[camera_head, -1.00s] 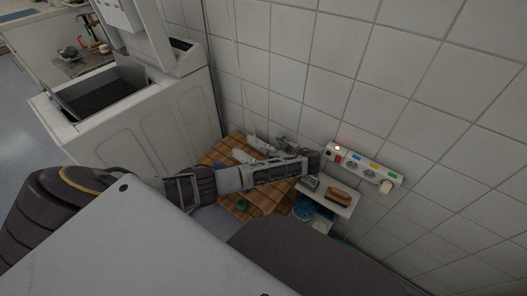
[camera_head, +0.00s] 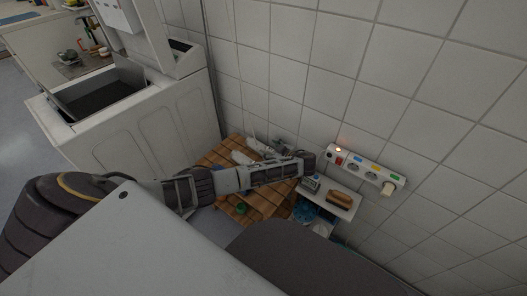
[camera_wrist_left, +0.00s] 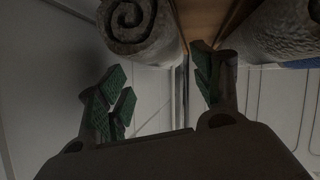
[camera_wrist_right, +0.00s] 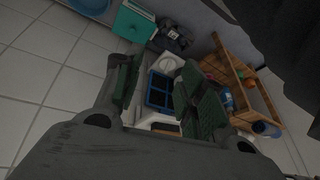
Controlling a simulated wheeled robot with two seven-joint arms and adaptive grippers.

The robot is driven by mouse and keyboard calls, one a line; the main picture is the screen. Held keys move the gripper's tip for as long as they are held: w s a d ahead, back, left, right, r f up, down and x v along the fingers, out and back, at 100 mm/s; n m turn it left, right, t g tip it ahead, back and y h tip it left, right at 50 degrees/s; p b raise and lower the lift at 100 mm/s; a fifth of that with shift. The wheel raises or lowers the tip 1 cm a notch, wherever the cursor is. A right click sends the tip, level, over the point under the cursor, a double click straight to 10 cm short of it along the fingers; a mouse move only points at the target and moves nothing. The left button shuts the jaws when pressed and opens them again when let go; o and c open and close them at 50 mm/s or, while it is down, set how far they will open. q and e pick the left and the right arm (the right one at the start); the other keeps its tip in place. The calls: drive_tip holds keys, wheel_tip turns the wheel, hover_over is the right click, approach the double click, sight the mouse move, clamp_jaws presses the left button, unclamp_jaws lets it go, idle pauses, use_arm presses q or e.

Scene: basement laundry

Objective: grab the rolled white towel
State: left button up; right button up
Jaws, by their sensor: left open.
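My left gripper (camera_wrist_left: 160,88) is open and empty below the gap between these rolls. Its fingers are partly hidden by the arm in the head view. My right gripper (camera_wrist_right: 165,90) is open, apparently holding nothing.
A tiled wall with a power strip (camera_head: 366,168) stands close to the right. A small white shelf (camera_head: 335,195) holds a brush-like item. A washing machine (camera_head: 140,125) stands at the left. The right wrist view shows a blue crate (camera_wrist_right: 160,90) and a wooden rack (camera_wrist_right: 250,90).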

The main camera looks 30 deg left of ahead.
sight(265, 149)
idle(0.3)
use_arm(q)
drive_tip(key=shift+w+a+f, duration=0.1)
drive_tip(key=shift+a+f, duration=0.2)
drive_tip(key=shift+a, duration=0.1)
drive_tip(key=b+x, duration=0.1)
drive_tip(key=x, duration=0.1)
drive_tip(key=shift+a+f, duration=0.15)
drive_tip(key=shift+a, duration=0.1)
drive_tip(key=shift+b+x, duration=0.5)
drive_tip(key=shift+x, duration=0.3)
use_arm(e)
drive_tip(key=shift+t+y, duration=0.3)
drive_tip(key=shift+y, duration=0.1)
drive_tip(key=f, duration=0.1)
drive_tip(key=a+f, duration=0.1)
drive_tip(key=f, duration=0.2)
drive_tip(key=shift+w+a+f, duration=0.15)
drive_tip(key=shift+w+f, duration=0.1)
drive_tip(key=shift+f, duration=0.05)
use_arm(q)
drive_tip(key=shift+c, duration=0.2)
drive_tip(key=c, duration=0.8)
drive_tip(key=shift+r, duration=0.2)
use_arm(e)
drive_tip(key=shift+r, duration=0.2)
